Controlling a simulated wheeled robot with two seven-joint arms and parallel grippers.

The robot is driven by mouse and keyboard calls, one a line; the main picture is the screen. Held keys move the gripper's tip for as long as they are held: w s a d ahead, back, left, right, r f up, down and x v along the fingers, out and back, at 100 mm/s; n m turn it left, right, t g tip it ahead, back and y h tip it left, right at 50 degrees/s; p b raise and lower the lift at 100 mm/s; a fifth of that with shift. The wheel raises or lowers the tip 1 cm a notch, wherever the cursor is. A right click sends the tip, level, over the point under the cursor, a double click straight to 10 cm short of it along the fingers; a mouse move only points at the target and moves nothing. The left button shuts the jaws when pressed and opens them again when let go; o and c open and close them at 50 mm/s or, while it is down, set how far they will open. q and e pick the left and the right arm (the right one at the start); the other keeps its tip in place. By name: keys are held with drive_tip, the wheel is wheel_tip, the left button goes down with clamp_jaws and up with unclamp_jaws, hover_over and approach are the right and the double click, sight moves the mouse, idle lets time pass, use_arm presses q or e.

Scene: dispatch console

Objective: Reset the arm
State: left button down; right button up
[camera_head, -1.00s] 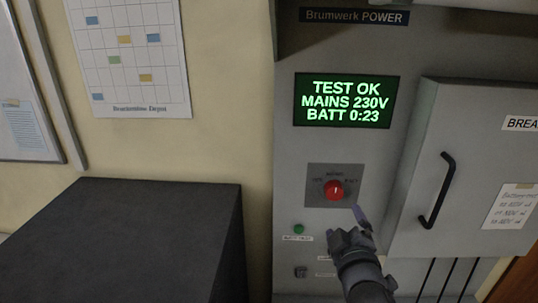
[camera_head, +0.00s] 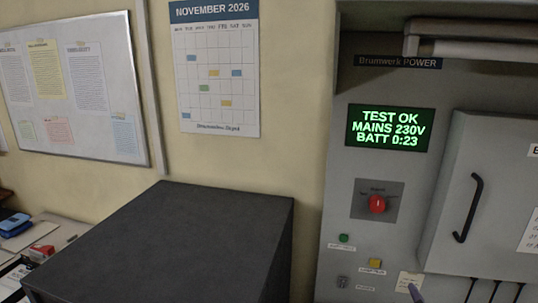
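The tip of one finger of my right gripper (camera_head: 415,293) shows at the bottom edge of the head view, low in front of the grey power cabinet (camera_head: 408,185). The rest of that gripper and its arm are out of the frame, so whether it is open or shut cannot be seen. It is apart in the picture from the red rotary knob (camera_head: 377,204), which sits on a dark plate. My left gripper is not in view. The cabinet display (camera_head: 389,128) reads TEST OK, MAINS 230V, BATT 0:23.
A green button (camera_head: 344,239) and a yellow button (camera_head: 375,263) sit below the knob. A door with a black handle (camera_head: 468,208) projects at the right. A dark box-shaped unit (camera_head: 165,235) stands left of the cabinet. A desk with small items (camera_head: 45,250) is at far left.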

drive_tip(key=s+a+f+m+g+y+b, duration=0.1)
drive_tip(key=s+a+f+m+g+y, duration=0.2)
drive_tip(key=s+f+g, duration=0.6)
drive_tip(key=s+a+f+m+g+y, duration=0.15)
drive_tip(key=s+a+f, duration=0.3)
drive_tip(key=s, duration=0.95)
wheel_tip(320, 180, down, 34)
drive_tip(key=s+f+g+b, duration=0.1)
drive_tip(key=s+g+b, duration=0.1)
drive_tip(key=b, duration=1.5)
use_arm(q)
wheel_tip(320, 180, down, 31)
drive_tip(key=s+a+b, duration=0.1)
drive_tip(key=b, duration=1.1)
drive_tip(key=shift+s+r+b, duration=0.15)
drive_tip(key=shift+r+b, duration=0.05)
drive_tip(key=shift+b, duration=0.1)
use_arm(e)
drive_tip(key=s+d+f+g, duration=0.1)
drive_tip(key=s+f, duration=0.5)
drive_tip(key=f, duration=0.5)
drive_tip(key=s+d+f, duration=0.2)
drive_tip(key=s+f, duration=0.5)
drive_tip(key=f, duration=0.4)
drive_tip(key=shift+s+f+g+h, duration=0.3)
drive_tip(key=shift+g+h, duration=0.05)
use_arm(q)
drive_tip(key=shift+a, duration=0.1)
